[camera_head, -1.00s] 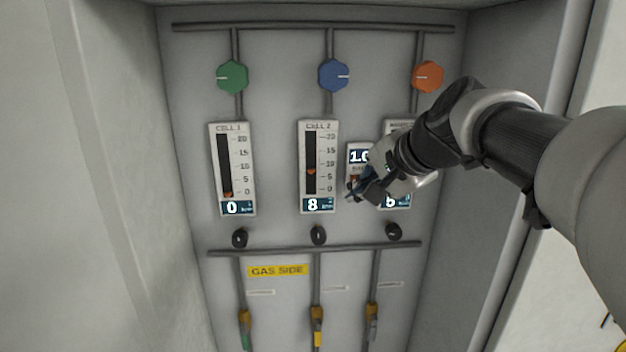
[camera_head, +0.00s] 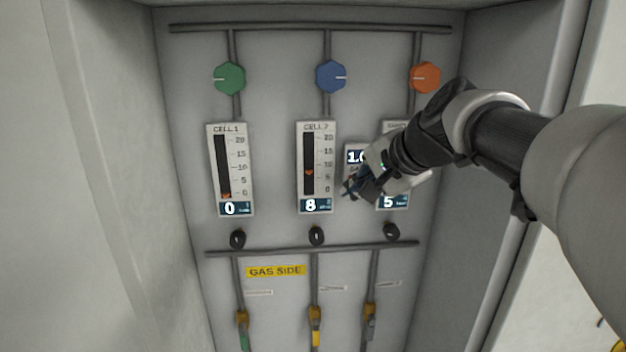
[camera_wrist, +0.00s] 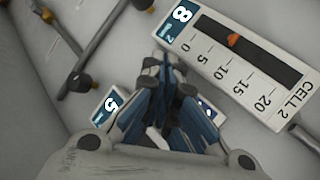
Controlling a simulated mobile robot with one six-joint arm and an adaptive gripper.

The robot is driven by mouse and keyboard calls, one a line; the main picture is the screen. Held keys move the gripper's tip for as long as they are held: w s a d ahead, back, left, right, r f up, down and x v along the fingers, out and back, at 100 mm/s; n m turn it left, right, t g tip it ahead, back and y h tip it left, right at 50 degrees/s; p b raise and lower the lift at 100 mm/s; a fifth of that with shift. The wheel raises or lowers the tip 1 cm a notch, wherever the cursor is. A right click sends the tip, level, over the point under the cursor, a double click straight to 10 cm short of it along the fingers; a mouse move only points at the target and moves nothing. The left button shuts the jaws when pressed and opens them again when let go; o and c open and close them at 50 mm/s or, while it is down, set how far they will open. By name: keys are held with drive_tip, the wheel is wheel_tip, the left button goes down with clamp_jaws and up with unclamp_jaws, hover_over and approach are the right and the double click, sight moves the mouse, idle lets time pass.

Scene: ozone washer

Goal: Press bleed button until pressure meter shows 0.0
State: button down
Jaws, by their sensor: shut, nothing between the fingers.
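The pressure meter (camera_head: 355,157) is a small white box between the Cell 2 gauge and the right gauge. My gripper (camera_head: 349,191) is shut and empty in front of the meter's lower part. The bleed button is hidden behind it in the head view. In the wrist view my dark fingers (camera_wrist: 165,80) cover most of the meter, and only a bit of blue display (camera_wrist: 206,108) shows beside them. I cannot tell whether the fingertips touch the button.
The Cell 1 gauge (camera_head: 230,168) reads 0 and the Cell 2 gauge (camera_head: 316,166) reads 8. The right gauge (camera_head: 392,201), partly behind my arm, reads 5. Green (camera_head: 230,78), blue (camera_head: 331,76) and orange (camera_head: 425,77) knobs sit above. Cabinet walls close in both sides.

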drive_tip(key=shift+w, duration=0.35)
idle(0.6)
drive_tip(key=shift+s, duration=0.85)
drive_tip(key=s+b, duration=0.2)
drive_tip(key=s, duration=0.3)
idle(0.4)
idle(0.4)
